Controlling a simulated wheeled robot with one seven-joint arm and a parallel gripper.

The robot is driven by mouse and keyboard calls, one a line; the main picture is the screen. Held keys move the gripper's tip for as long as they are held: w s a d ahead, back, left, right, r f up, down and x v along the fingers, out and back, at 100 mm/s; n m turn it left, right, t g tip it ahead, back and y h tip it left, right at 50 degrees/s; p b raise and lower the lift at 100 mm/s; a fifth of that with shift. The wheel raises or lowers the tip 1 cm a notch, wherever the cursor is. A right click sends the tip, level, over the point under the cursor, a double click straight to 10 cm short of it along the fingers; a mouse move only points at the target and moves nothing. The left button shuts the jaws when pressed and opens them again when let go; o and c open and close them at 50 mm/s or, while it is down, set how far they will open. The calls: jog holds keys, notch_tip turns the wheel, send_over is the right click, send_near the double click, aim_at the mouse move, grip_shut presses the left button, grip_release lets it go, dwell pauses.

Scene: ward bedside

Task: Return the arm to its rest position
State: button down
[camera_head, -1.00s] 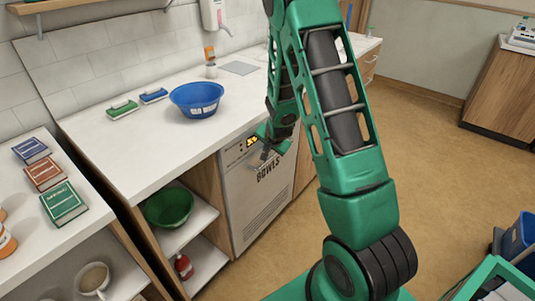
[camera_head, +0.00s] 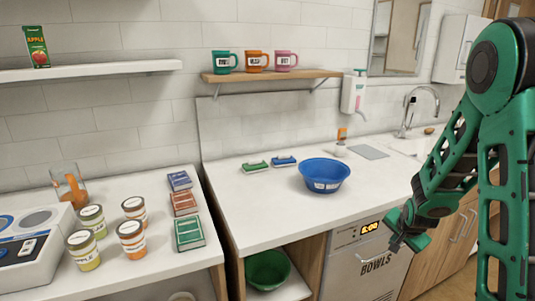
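My green arm (camera_head: 502,150) fills the right side of the head view, bent at a high elbow with its forearm running down to the left. My gripper (camera_head: 396,243) hangs in front of the counter's front edge, near the top of the appliance marked BOWLS (camera_head: 365,265). The gripper is small and dark in the view, and I cannot tell whether its fingers are apart. I see no object in it.
A blue bowl (camera_head: 325,175) stands on the counter (camera_head: 270,215), with green and blue sponge-like items (camera_head: 255,167) behind it. A green bowl (camera_head: 268,269) sits on a shelf below. Books (camera_head: 185,203) and several jars (camera_head: 131,238) stand on the left counter. Mugs (camera_head: 257,61) line a wall shelf.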

jog(key=s+a+r+n+g+y, duration=0.1)
jog(key=s+r, duration=0.4)
jog(key=s, duration=0.6)
jog(key=s+a+r+n+g, duration=0.2)
jog(key=s+r, duration=0.3)
jog(key=s, duration=0.7)
jog(key=s+a+r+n+g+y, duration=0.1)
jog(key=s+r, duration=0.4)
jog(key=s, duration=0.7)
jog(key=shift+s+a+n+g+y, duration=0.15)
jog(key=shift+a+n+g+y, duration=0.15)
jog(key=shift+n+g, duration=0.7)
jog(key=shift+r, duration=0.1)
jog(key=shift+w+f, duration=0.25)
jog(key=shift+w, duration=0.35)
jog(key=c, duration=2.5)
grip_release()
